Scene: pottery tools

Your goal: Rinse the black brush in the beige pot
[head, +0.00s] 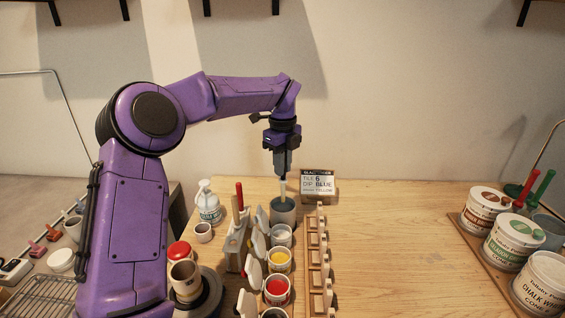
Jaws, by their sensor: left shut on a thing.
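My left gripper (283,173) points straight down at the back of the wooden table, shut on a thin upright brush. A short pale, yellowish length of the brush (283,188) shows below the fingers. I see no black on it. Its lower end is at the mouth of a grey-looking pot (283,213), and the tip is hidden, so I cannot tell how deep it reaches. I cannot tell for certain which vessel is the beige pot; a small pale cup (203,232) stands further left. My right gripper is not in view.
Glaze jars, including yellow (279,261) and red (276,291), stand in front of the pot beside a wooden rack (318,262). A white pump bottle (208,203) is left. Labelled tubs (513,240) stand far right. The table's middle right is clear.

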